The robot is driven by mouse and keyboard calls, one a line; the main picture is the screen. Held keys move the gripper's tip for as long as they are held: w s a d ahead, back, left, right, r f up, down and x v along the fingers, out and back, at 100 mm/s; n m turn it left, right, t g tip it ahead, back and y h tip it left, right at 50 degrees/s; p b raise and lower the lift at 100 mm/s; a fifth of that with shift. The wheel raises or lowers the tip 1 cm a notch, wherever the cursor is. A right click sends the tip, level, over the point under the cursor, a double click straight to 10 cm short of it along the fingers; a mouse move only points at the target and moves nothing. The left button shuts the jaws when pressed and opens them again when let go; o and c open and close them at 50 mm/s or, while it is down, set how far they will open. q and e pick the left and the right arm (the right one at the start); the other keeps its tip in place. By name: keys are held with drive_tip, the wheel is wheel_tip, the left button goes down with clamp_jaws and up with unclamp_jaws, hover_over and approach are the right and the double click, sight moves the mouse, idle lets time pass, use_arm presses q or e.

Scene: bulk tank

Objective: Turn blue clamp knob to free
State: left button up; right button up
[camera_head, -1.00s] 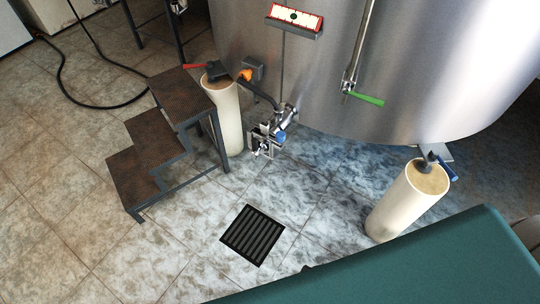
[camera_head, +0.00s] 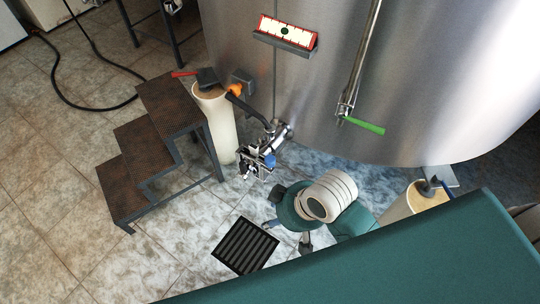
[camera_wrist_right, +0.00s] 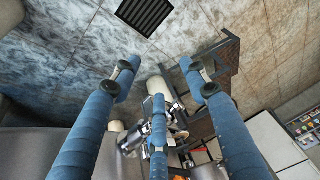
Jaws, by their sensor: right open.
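The blue clamp knob (camera_head: 270,160) sits on the metal outlet valve (camera_head: 255,165) low at the front of the steel tank. My right gripper (camera_head: 280,219) is in the head view, below and slightly right of the knob, apart from it. In the right wrist view its blue fingers (camera_wrist_right: 160,82) are spread open with nothing between their tips. The metal valve (camera_wrist_right: 155,132) shows there beyond the fingers, partly covered by the middle finger. I cannot make out the knob in that view. My left gripper is not in view.
Steps (camera_head: 148,150) and a cream post (camera_head: 217,125) stand left of the valve. A floor drain (camera_head: 245,247) lies in front.

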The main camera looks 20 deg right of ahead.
drive_tip(key=w+a+r+n+g, duration=0.1)
drive_tip(key=w+a+r+n, duration=0.15)
drive_tip(key=w+a, duration=0.3)
drive_tip(key=g+h, duration=0.2)
drive_tip(key=g, duration=0.1)
approach(270, 158)
drive_tip(key=shift+m, duration=0.25)
drive_tip(key=f, duration=0.9)
drive_tip(key=shift+s+a+f, duration=0.1)
drive_tip(key=shift+s+a, duration=0.2)
drive_tip(key=shift+a, duration=0.05)
clamp_jaws()
